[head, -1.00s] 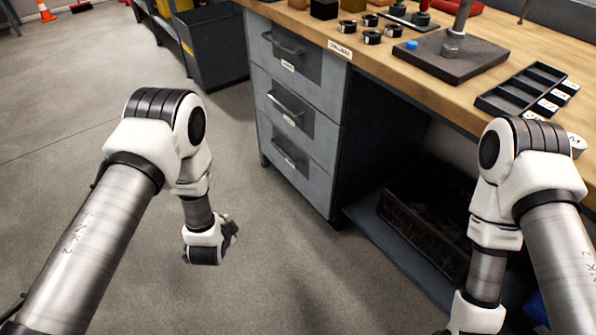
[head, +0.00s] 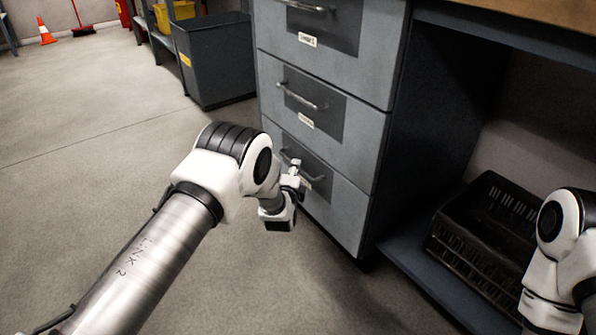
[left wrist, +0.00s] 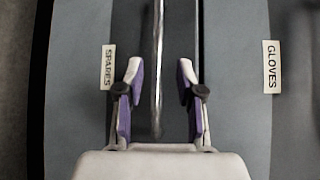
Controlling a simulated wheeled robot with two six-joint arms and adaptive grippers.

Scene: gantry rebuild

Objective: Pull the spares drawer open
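The spares drawer (head: 345,209) is the bottom one of the grey cabinet and is shut. Its SPARES label (left wrist: 108,67) shows in the left wrist view, beside its metal bar handle (left wrist: 158,60). My left gripper (head: 291,168) is at that handle. In the left wrist view its two purple-padded fingers (left wrist: 157,85) are open, one on each side of the bar, with a gap on both sides. In the head view the gripper partly hides the handle. My right gripper is out of view; only part of that arm shows at the right edge.
The gloves drawer (head: 352,139) and the top drawer (head: 374,59) are shut above. A black crate (head: 480,235) sits on the low shelf (head: 420,265) to the right. A grey bin (head: 214,62) stands behind at left. The floor in front is open.

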